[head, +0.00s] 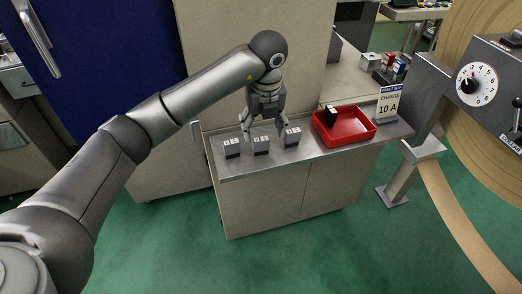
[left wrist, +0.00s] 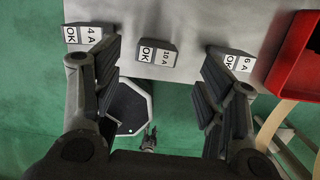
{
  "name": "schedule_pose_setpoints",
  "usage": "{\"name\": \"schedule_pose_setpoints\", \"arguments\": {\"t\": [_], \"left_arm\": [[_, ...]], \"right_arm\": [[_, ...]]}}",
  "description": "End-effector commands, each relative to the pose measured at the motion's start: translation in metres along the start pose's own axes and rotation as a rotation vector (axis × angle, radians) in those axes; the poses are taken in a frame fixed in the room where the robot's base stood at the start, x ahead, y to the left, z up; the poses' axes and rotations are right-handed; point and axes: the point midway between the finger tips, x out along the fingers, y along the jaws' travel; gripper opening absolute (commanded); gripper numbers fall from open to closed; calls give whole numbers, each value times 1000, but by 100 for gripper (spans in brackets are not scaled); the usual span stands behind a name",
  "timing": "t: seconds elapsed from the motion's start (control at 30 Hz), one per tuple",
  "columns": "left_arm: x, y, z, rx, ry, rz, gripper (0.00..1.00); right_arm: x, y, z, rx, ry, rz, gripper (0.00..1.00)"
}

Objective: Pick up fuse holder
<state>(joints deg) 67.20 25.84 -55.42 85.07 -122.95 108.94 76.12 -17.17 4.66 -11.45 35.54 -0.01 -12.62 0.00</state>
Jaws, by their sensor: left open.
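Three small dark fuse holders with white labels stand in a row on the metal counter top. In the left wrist view the left one (left wrist: 82,35) reads 4 A OK, the middle one (left wrist: 157,52) reads 10 A OK, and the right one (left wrist: 238,62) reads 6 A OK. The middle holder also shows in the head view (head: 262,146), between the left (head: 232,149) and right (head: 292,137) ones. My left gripper (head: 265,131) is open and empty, pointing down above the middle holder. Its fingers partly cover the outer holders in the wrist view.
A red tray (head: 356,136) with a black object (head: 331,115) in it is right of the holders. A grey machine with a dial (head: 478,86) is at far right. Green floor lies in front of the counter (head: 225,172).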

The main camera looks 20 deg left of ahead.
Motion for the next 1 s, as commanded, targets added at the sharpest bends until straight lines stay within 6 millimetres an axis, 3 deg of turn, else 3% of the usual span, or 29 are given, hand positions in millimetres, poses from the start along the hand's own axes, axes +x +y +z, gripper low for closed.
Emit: {"name": "schedule_pose_setpoints", "arguments": {"t": [0.4,0.7,1.0], "left_arm": [[50,4,-1,1,1,-3,66],[52,4,0,2,0,-3,66],[52,4,0,2,0,-3,28]], "right_arm": [[34,0,3,1,0,1,35],[34,0,3,1,0,0,35],[34,-1,3,0,0,0,35]]}}
